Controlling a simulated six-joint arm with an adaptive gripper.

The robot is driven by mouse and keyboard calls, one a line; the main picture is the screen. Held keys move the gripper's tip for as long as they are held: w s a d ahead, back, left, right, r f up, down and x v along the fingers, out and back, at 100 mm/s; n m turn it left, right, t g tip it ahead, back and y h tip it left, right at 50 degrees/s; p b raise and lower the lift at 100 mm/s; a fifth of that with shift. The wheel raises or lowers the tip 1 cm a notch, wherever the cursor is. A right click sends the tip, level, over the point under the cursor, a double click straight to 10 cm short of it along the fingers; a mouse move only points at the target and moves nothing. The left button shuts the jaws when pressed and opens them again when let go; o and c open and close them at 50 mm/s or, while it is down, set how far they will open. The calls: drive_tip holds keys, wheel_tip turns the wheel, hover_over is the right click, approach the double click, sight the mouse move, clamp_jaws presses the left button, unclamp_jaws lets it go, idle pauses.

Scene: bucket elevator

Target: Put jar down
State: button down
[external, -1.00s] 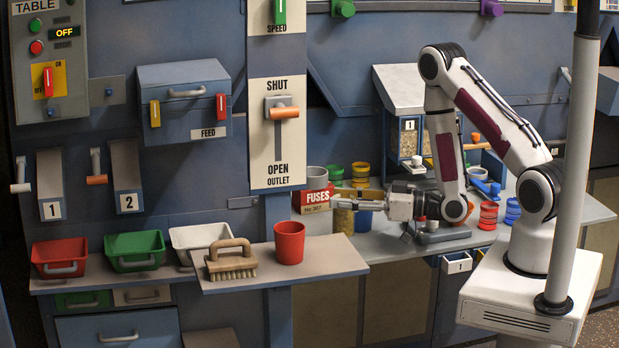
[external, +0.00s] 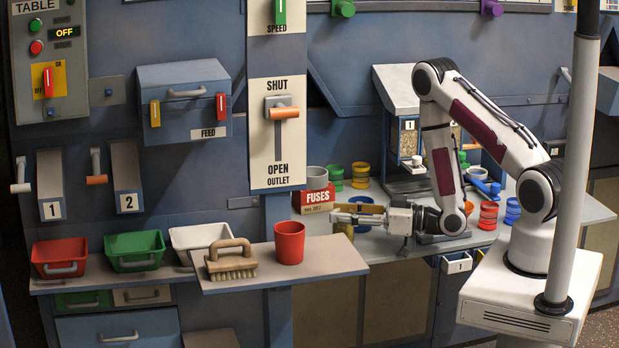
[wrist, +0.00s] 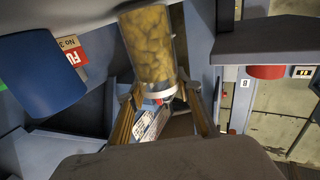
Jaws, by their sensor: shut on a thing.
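The jar (wrist: 148,48) is clear, with lumpy tan contents and a pale band at one end. In the wrist view it lies between the two fingertips of my gripper (wrist: 160,98), which is shut on it. In the external view my gripper (external: 345,216) points left, low over the grey bench (external: 395,245), near its front left part. Only a small tan part of the jar (external: 344,230) shows there, below the fingers. I cannot tell whether the jar touches the bench.
A blue cup (external: 362,226) stands close behind my gripper; it is large at left in the wrist view (wrist: 40,72). The red and white fuses box (external: 315,198) is to the left. A red cup (external: 289,242) and a brush (external: 231,262) are on the nearer shelf.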

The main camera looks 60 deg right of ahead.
drive_tip(key=shift+f, duration=0.2)
drive_tip(key=c, duration=1.4)
unclamp_jaws()
drive_tip(key=shift+s, duration=0.1)
drive_tip(key=shift+v, duration=0.8)
drive_tip(key=shift+r+v, duration=0.1)
drive_tip(key=shift+v, duration=1.4)
drive_tip(key=shift+r+v, duration=0.15)
drive_tip(key=shift+v, duration=1.4)
drive_tip(key=shift+o, duration=0.4)
drive_tip(key=shift+a, duration=0.2)
